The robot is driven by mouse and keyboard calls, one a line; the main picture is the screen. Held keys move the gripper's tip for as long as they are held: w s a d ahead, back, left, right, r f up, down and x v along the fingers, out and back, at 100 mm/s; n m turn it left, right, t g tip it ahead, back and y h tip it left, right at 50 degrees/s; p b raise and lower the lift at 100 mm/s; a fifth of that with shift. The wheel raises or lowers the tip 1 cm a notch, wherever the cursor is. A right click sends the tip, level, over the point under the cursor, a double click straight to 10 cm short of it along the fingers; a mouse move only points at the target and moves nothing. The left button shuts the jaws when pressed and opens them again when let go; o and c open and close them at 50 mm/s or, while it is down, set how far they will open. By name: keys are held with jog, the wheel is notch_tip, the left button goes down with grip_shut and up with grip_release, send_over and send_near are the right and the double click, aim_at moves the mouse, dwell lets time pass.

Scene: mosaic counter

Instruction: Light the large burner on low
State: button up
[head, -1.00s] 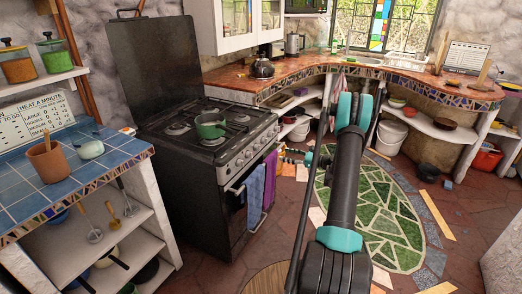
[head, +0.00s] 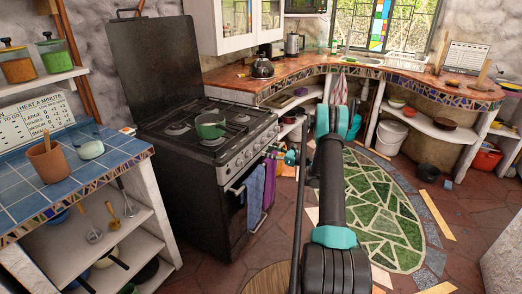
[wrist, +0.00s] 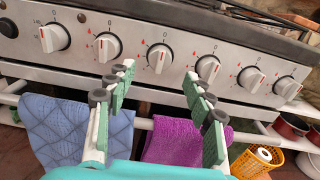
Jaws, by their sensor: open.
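The black stove (head: 205,200) stands at left centre in the head view, lid raised, with several burners on top. A green pot (head: 211,126) sits over a front burner. I cannot tell which burner is large, and no flame shows. The wrist view shows the stove's front panel (wrist: 80,62) with several white knobs, their pointers roughly upright toward the 0 marks. My gripper (wrist: 159,72) is open and empty in front of the panel. The third knob from the left (wrist: 158,57) shows between its fingertips; I cannot tell whether they touch it.
A blue towel (wrist: 75,130) and a purple towel (wrist: 176,140) hang from the rail below the panel. A sign (head: 38,118) stands on the blue-tiled counter (head: 105,175) at left. Open floor lies right of the stove, with a green mosaic (head: 385,215).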

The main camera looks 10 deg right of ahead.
aim_at(258, 147)
jog(key=shift+x, duration=2.8)
jog(key=shift+c, duration=0.3)
jog(key=c, duration=1.1)
